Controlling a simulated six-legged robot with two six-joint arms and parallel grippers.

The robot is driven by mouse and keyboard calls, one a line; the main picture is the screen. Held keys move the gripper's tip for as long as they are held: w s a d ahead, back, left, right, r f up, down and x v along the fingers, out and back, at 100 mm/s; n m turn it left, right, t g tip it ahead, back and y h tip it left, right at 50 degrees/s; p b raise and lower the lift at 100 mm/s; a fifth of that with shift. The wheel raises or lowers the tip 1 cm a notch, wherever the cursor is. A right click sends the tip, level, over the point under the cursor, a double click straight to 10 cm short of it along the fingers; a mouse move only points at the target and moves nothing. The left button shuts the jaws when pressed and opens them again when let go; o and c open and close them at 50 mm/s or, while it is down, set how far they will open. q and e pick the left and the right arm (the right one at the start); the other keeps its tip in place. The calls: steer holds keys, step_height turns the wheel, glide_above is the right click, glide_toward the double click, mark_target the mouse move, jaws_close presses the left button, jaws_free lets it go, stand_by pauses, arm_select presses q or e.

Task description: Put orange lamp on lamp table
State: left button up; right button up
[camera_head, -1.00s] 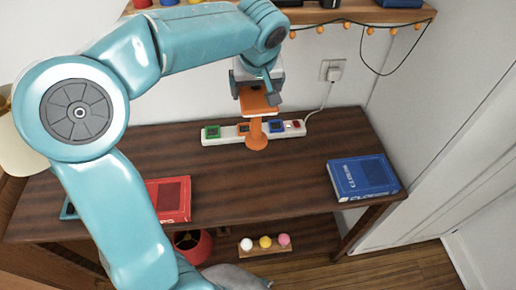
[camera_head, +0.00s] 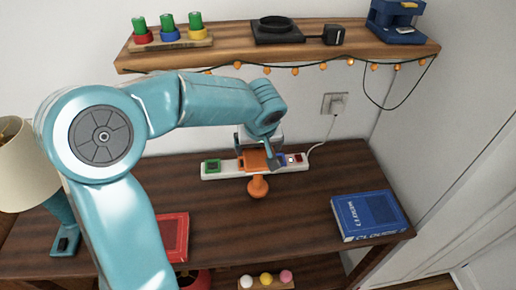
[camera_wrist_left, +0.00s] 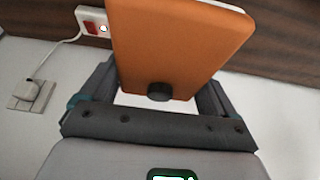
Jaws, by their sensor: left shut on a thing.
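My left gripper (camera_head: 262,150) is shut on the orange lamp (camera_head: 258,186), reaching it from behind and above. The lamp is upright, with a flat orange top part and a small rounded base, in front of the power strip. I cannot tell whether its base touches the dark wooden table (camera_head: 300,210) or hangs just above it. In the left wrist view, the lamp's flat orange part (camera_wrist_left: 175,45), with a black knob, sits between the gripper fingers (camera_wrist_left: 158,92). My right gripper is not in view.
A power strip (camera_head: 222,174) with coloured plugs lies along the table's back. A blue book (camera_head: 372,215) lies at right, a red book (camera_head: 174,235) at left. A cream-shaded lamp (camera_head: 25,165) stands far left. A shelf (camera_head: 235,52) hangs above. The table's middle is clear.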

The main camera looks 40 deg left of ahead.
arm_select(q)
steer(key=shift+w+f, duration=0.1)
steer(key=shift+f, duration=0.3)
steer(key=shift+f, duration=0.15)
steer(key=o, duration=1.4)
